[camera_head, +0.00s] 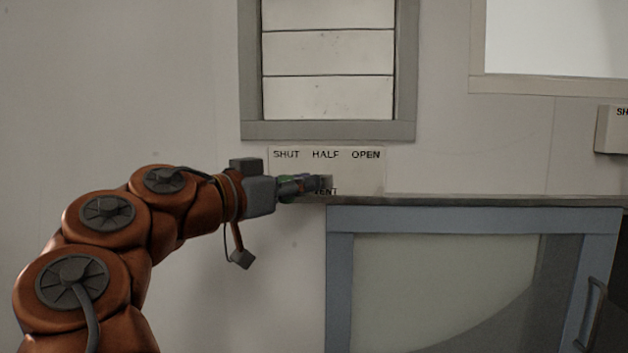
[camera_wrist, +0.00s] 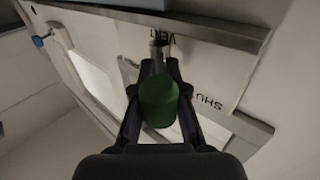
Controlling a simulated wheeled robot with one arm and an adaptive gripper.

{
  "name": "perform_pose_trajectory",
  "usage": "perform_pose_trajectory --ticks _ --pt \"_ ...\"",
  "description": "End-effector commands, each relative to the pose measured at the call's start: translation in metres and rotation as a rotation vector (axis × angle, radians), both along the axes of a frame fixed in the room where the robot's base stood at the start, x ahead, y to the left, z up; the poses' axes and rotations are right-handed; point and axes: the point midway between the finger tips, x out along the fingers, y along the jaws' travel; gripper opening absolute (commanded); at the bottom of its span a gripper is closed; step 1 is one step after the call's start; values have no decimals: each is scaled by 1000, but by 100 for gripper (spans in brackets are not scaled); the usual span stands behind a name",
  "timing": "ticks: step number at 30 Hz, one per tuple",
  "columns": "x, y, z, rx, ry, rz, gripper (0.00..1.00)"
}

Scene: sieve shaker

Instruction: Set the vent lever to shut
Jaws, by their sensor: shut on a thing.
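The vent lever (camera_wrist: 158,100) shows in the wrist view as a green knob with a grey stem behind it, beside the word VENT. My gripper (camera_wrist: 155,85) has a finger on each side of the knob and is shut on it. In the head view my gripper (camera_head: 318,184) reaches in from the left, just below the HALF mark. The label plate (camera_head: 358,178) reads SHUT, HALF, OPEN from left to right, with VENT partly covered. My gripper hides most of the lever there, so I cannot tell exactly which mark it points at.
A framed vent panel (camera_head: 328,131) with slats that look closed is above the plate. A thin ledge (camera_head: 470,201) and a blue-framed glass door (camera_head: 470,220) lie below and to the right. A small labelled box (camera_head: 612,132) is at the right edge. The wall at left is bare.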

Motion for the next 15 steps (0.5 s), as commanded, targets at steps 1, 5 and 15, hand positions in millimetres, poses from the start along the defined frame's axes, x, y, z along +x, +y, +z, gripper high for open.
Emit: perform_pose_trajectory --ticks 1,5,15 --pt "-3 6 3 -5 -7 10 0" --pt "-3 5 3 -5 -7 9 0" --pt "-2 4 2 -4 -6 6 28"
